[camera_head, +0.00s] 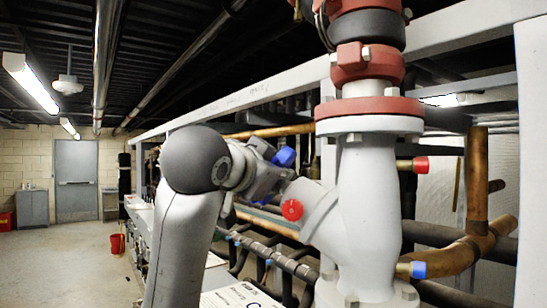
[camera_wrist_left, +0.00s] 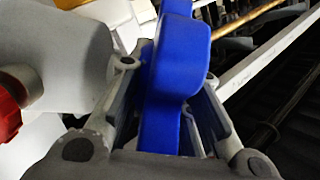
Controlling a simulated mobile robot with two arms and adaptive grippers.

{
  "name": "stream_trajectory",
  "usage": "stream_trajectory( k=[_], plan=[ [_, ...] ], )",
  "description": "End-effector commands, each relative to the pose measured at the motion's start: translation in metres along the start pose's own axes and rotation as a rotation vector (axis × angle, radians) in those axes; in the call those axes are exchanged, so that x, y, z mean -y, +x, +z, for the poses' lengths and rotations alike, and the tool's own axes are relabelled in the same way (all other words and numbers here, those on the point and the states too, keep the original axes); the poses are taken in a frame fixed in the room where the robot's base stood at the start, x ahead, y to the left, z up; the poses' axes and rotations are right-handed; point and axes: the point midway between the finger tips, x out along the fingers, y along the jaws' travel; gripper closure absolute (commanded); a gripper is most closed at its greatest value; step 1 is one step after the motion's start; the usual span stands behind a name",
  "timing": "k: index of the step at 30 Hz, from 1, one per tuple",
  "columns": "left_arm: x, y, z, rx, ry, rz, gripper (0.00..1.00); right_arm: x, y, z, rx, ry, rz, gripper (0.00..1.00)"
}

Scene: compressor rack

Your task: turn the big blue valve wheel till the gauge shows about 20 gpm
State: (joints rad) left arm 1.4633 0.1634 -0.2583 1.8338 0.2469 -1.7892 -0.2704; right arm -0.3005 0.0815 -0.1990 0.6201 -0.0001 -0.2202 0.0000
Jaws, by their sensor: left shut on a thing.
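The blue valve wheel (camera_head: 284,157) shows only in part in the head view, beside the grey-white valve body (camera_head: 368,205). In the left wrist view the blue wheel (camera_wrist_left: 180,60) is large, and its rim runs down between the two fingers. My left gripper (camera_head: 270,172) is shut on the wheel's rim, with one finger on each side (camera_wrist_left: 170,115). The rest of the wheel is hidden by my gripper and arm or out of the picture. I see no gauge that I can read. My right gripper is not in view.
A red cap (camera_head: 292,210) sits on the valve's side branch close to my left gripper. Copper pipes (camera_head: 474,200) and dark pipes stand behind the valve. A white frame beam (camera_head: 240,95) runs above.

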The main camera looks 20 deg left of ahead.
Motion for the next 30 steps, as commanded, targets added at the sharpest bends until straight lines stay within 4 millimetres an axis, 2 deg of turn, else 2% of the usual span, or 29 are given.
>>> stream_trajectory(
  k=[1, 3, 15, 30],
  plan=[
    [0.004, -0.001, -0.006, 0.046, 0.003, -0.001, 1.0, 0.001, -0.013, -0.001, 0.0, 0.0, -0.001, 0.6],
    [0.004, 0.0, -0.005, 0.103, 0.003, -0.001, 1.0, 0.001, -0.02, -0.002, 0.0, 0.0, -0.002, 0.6],
    [0.004, 0.001, -0.002, 0.301, 0.002, -0.005, 1.0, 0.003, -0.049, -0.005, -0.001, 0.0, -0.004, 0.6],
    [0.001, 0.002, 0.0, 0.38, 0.0, -0.001, 1.0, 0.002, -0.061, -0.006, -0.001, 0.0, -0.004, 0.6]
  ],
)
